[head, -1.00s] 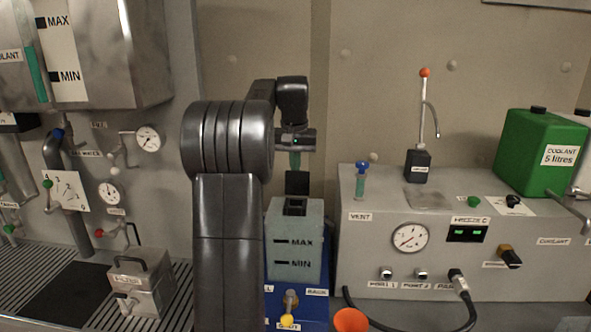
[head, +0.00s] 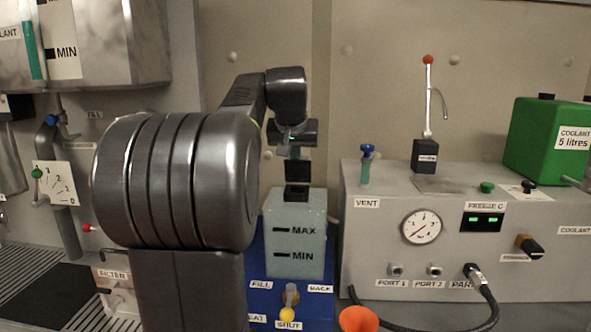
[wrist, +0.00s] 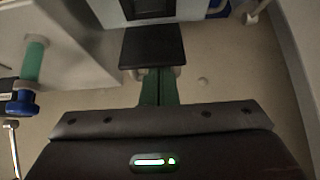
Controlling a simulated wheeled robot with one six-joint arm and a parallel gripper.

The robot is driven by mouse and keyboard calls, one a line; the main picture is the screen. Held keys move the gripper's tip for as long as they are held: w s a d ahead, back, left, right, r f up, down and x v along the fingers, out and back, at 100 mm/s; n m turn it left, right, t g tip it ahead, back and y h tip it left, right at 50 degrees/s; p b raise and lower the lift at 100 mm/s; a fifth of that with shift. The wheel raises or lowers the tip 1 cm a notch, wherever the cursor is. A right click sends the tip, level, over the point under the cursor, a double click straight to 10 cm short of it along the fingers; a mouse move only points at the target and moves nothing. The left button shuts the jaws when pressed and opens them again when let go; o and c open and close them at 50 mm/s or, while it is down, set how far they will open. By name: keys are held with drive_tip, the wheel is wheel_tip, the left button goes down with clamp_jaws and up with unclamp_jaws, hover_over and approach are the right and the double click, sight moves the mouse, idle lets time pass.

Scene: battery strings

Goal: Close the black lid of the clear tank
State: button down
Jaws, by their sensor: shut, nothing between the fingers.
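The clear tank (head: 294,240), marked MAX and MIN, stands on a blue base in the head view. Its black lid (head: 298,171) stands raised at the back of the dark opening on top, so it is open. In the wrist view the lid (wrist: 152,47) is a black square just beyond my fingertips. My gripper (head: 294,153) is above and behind the lid, pointing down. Its green fingers (wrist: 159,75) are shut with nothing between them. The tips reach the lid's near edge in the wrist view; I cannot tell if they touch it.
The grey console (head: 455,245) stands close to the tank's right, with a blue-capped vial (head: 366,166) on top. An orange funnel (head: 358,319) is at the front. The wall (head: 290,40) is behind my gripper.

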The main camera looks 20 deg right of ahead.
sight(292, 207)
drive_tip(key=s+f+t+b, duration=0.1)
drive_tip(key=b, duration=0.3)
drive_tip(key=s+a+f+t+h+b, duration=0.1)
drive_tip(key=t+b, duration=0.1)
drive_tip(key=b, duration=0.3)
drive_tip(key=shift+s+a+h, duration=0.15)
drive_tip(key=shift+s+h, duration=0.1)
drive_tip(key=shift+h, duration=0.05)
drive_tip(key=t+b, duration=0.1)
drive_tip(key=b, duration=0.1)
drive_tip(key=s+t+b, duration=0.1)
drive_tip(key=b, duration=0.2)
drive_tip(key=f+t+h+b, duration=0.1)
drive_tip(key=b, duration=0.1)
drive_tip(key=shift+s+a+b, duration=0.25)
drive_tip(key=shift+a+b, duration=0.05)
drive_tip(key=f+t+b, duration=0.1)
drive_tip(key=b, duration=0.3)
drive_tip(key=s+f+t+h+b, duration=0.1)
drive_tip(key=t+b, duration=0.1)
drive_tip(key=b, duration=0.3)
drive_tip(key=s+a+f+t+h+b, duration=0.1)
drive_tip(key=b, duration=0.4)
drive_tip(key=shift+s+a+f+b, duration=0.15)
drive_tip(key=shift+f+b, duration=0.4)
drive_tip(key=shift+b, duration=0.55)
drive_tip(key=shift+f, duration=0.3)
